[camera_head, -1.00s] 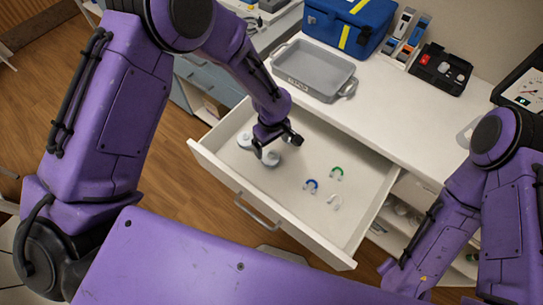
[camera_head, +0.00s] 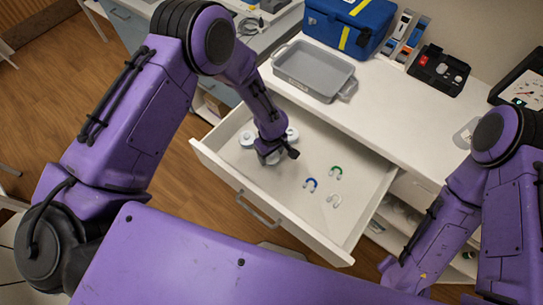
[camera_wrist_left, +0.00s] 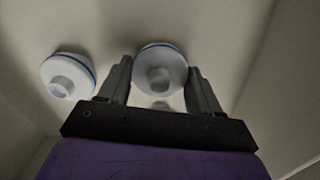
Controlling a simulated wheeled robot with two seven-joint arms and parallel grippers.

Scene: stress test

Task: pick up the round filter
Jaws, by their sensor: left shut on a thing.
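My left gripper (camera_head: 270,158) is down inside the open white drawer (camera_head: 216,165), at its left part. In the left wrist view my left gripper (camera_wrist_left: 160,75) has a round white filter (camera_wrist_left: 160,62) with a blue rim between its fingertips, and it is shut on that filter. Another round filter (camera_wrist_left: 68,77) of the same kind lies to the left, apart from the fingers. In the head view white round filters show at the left (camera_head: 247,139) and right (camera_head: 292,133) of the gripper. The held one is mostly hidden by the gripper there. My right gripper is out of view.
A grey tray (camera_head: 346,94) and a blue bag (camera_head: 345,25) stand on the white counter (camera_head: 385,125). The drawer's front right is clear.

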